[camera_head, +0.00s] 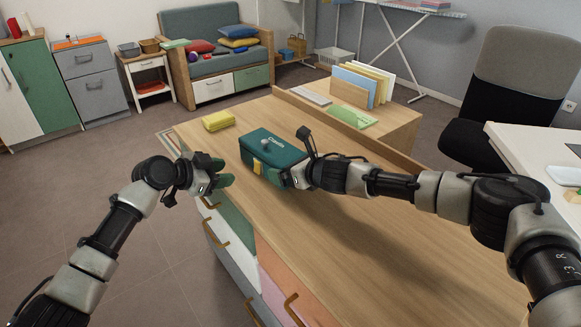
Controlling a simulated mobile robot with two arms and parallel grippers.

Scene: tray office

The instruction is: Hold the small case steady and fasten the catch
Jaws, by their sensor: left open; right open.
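The small teal case (270,143) stands on the wooden top, with pale lettering on its lid. Its yellow catch (257,167) is on the front face; I cannot tell whether it is fastened. My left gripper (222,173) is open and empty, just left of the case's front and apart from it, near the top's left edge. My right gripper (287,177) is open at the case's right end, close against it. The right wrist partly hides that end, and I cannot tell whether the fingers touch it.
A yellow block-like item (218,121) lies behind and left of the case. A raised wooden ledge (350,135) runs along the far side, with a file holder (352,92) beyond. The wooden top (330,250) is clear toward the front. A chair (500,100) stands at right.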

